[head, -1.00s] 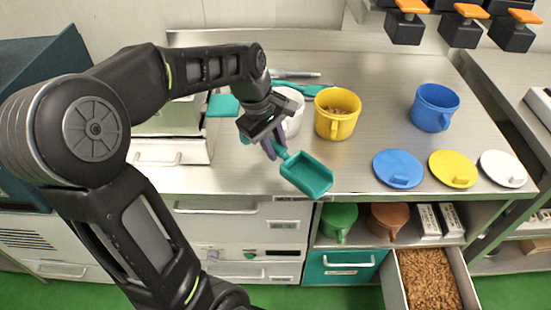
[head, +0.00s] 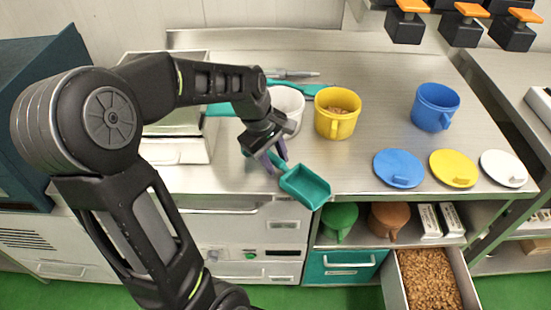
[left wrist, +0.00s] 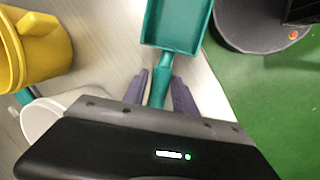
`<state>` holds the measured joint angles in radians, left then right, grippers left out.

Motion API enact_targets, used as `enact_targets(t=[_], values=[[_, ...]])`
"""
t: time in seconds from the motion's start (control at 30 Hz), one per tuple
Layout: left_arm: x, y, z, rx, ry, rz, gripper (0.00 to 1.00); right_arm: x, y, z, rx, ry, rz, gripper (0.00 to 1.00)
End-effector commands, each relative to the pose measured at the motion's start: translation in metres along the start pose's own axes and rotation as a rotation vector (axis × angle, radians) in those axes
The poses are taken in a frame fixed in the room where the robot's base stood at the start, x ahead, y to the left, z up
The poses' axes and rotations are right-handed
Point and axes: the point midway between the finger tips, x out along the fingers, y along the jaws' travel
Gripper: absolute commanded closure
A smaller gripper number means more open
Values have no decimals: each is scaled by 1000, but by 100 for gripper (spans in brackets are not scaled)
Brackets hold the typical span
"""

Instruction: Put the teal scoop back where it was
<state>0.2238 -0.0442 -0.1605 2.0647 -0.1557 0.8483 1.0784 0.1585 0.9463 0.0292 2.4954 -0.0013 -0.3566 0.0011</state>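The teal scoop (head: 305,186) hangs from my left gripper (head: 275,160) above the counter's front edge, its bowl toward the lower right. In the left wrist view, the scoop's bowl (left wrist: 176,22) is at the top, and its handle runs down between the two purple fingers of the left gripper (left wrist: 160,80). Whether the bowl touches the counter is hard to tell. My right gripper is not in view.
A white pot (head: 287,108), a yellow pot (head: 336,124) with brown bits and a blue pot (head: 435,110) stand on the counter. Blue (head: 398,169), yellow (head: 453,169) and white lids (head: 503,169) lie along the front. An open drawer (head: 463,280) below holds brown pieces.

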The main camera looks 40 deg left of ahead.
Motion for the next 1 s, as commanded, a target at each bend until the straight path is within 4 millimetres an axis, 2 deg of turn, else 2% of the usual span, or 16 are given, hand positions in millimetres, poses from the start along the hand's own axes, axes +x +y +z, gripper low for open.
enact_targets(t=[0.1,0.37,0.53,0.67,1.0], values=[[0,0,0,0,0,0,56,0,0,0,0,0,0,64],[-1,0,0,0,0,0,56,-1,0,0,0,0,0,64],[-11,2,0,0,1,2,56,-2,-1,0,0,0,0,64],[-30,2,0,0,2,4,56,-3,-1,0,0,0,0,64],[-99,2,0,1,1,3,56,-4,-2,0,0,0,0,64]])
